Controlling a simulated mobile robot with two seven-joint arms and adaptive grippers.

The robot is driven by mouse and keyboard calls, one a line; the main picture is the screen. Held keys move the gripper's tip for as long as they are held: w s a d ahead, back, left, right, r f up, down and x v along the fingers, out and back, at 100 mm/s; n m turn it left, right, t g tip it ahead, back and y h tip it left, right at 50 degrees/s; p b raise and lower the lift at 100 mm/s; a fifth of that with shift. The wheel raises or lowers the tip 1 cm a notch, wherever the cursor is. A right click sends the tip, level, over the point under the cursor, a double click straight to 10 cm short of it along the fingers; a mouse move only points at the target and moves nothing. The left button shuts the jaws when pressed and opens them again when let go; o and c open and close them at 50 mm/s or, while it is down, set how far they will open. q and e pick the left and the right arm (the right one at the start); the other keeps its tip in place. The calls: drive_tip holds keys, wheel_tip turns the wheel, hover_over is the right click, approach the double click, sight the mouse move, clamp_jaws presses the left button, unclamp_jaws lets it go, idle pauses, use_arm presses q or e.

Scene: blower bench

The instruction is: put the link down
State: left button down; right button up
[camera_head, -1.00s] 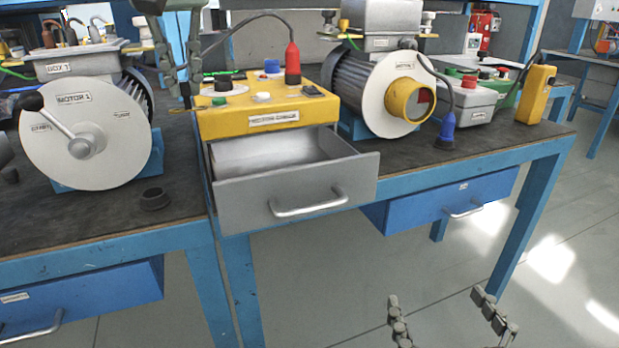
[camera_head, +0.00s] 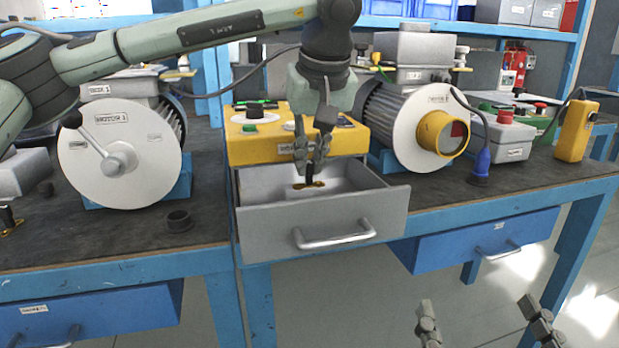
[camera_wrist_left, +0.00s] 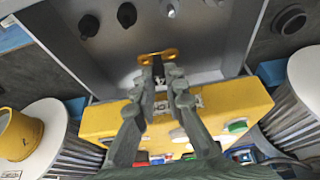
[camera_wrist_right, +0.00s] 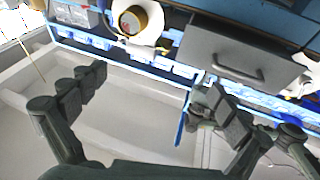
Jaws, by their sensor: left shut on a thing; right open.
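The link is a small brass plate (camera_head: 309,185) with a dark stem. My left gripper (camera_head: 311,160) points down and is shut on that stem. It holds the link over the open grey drawer (camera_head: 335,231), within its outline; I cannot tell whether the link touches the drawer floor. In the left wrist view the brass plate (camera_wrist_left: 157,57) shows beyond the fingertips, over the grey drawer floor near the yellow box. My right gripper (camera_head: 477,305) is open and empty, low in front of the bench; its spread fingers also show in the right wrist view (camera_wrist_right: 150,85).
The yellow control box (camera_head: 245,147) stands directly behind the drawer. Motor 1 (camera_head: 125,155) is left, another motor (camera_head: 408,124) right. A black ring (camera_head: 178,219) lies on the bench. Dark caps (camera_wrist_left: 88,25) and pale knobs (camera_wrist_left: 169,8) show in the drawer in the left wrist view.

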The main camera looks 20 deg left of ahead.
sight(309, 180)
use_arm(q)
wheel_tip(309, 180, down, 3)
drive_tip(key=shift+r, duration=0.1)
drive_tip(key=shift+f, duration=0.2)
use_arm(e)
drive_tip(key=shift+s+a+r+t, duration=0.1)
drive_tip(key=shift+s+r+t, duration=0.1)
drive_tip(key=shift+r, duration=0.25)
drive_tip(key=shift+s+r+t, duration=0.1)
drive_tip(key=shift+r+t, duration=0.1)
drive_tip(key=shift+r, duration=0.25)
use_arm(q)
drive_tip(key=shift+f+b, duration=0.4)
drive_tip(key=c, duration=1.6)
unclamp_jaws()
use_arm(e)
drive_tip(key=shift+s+r+t, duration=0.1)
drive_tip(key=shift+r+t, duration=0.2)
drive_tip(key=shift+r, duration=0.1)
use_arm(q)
drive_tip(key=shift+r, duration=0.15)
